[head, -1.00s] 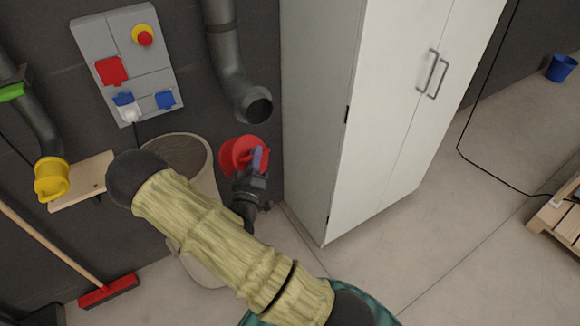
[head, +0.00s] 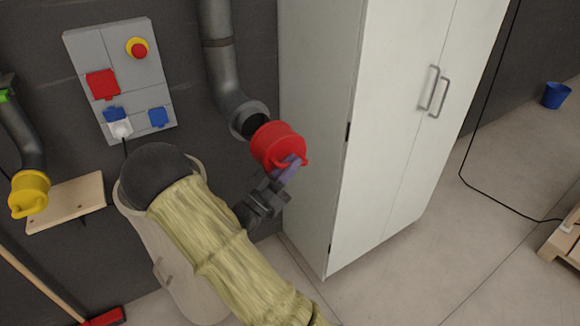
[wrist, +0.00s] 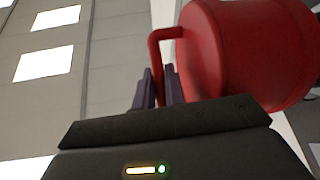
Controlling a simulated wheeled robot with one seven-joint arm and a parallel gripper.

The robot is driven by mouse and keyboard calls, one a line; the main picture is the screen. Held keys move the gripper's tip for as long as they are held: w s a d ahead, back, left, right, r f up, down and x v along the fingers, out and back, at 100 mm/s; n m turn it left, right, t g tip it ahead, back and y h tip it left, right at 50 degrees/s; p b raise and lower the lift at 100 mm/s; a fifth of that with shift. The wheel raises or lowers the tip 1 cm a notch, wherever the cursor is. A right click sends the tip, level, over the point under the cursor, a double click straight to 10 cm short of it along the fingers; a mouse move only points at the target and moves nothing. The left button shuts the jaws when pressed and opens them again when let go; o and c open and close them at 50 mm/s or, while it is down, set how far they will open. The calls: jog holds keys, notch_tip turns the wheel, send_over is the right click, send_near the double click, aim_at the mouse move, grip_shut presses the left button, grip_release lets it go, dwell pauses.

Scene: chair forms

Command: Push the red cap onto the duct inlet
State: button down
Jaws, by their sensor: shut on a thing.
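The red cap (head: 277,146) is a short round cup with a loop handle on its near side. My gripper (head: 287,170) is shut on the cap's handle. In the wrist view, the two purple fingers of my gripper (wrist: 159,88) pinch the handle, and the red cap (wrist: 245,52) fills the upper right. The duct inlet (head: 249,120) is the dark open end of the grey pipe on the wall. The cap is in front of the inlet, to its lower right, and covers a bit of its rim in the head view. I cannot tell whether they touch.
A white cabinet (head: 335,130) stands close on the right of the pipe. A grey panel (head: 120,75) with sockets and a yellow-red button is on the wall at left. A beige bin (head: 150,240) stands below. A yellow cap (head: 29,193) covers another pipe.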

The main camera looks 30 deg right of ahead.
aim_at(280, 161)
jog(key=w, duration=0.3)
jog(key=shift+w, duration=0.3)
jog(key=shift+w+a, duration=0.2)
jog(key=shift+w, duration=2.05)
jog(key=shift+w+m+b, duration=0.3)
jog(key=shift+w+b, duration=0.25)
jog(key=shift+w, duration=0.4)
dwell(0.7)
jog(key=shift+w+a, duration=0.1)
jog(key=shift+w, duration=0.15)
jog(key=shift+w+g+b, duration=0.4)
jog(key=shift+w+b, duration=0.2)
jog(key=shift+w, duration=0.3)
dwell(1.4)
jog(key=c, duration=1.4)
grip_release()
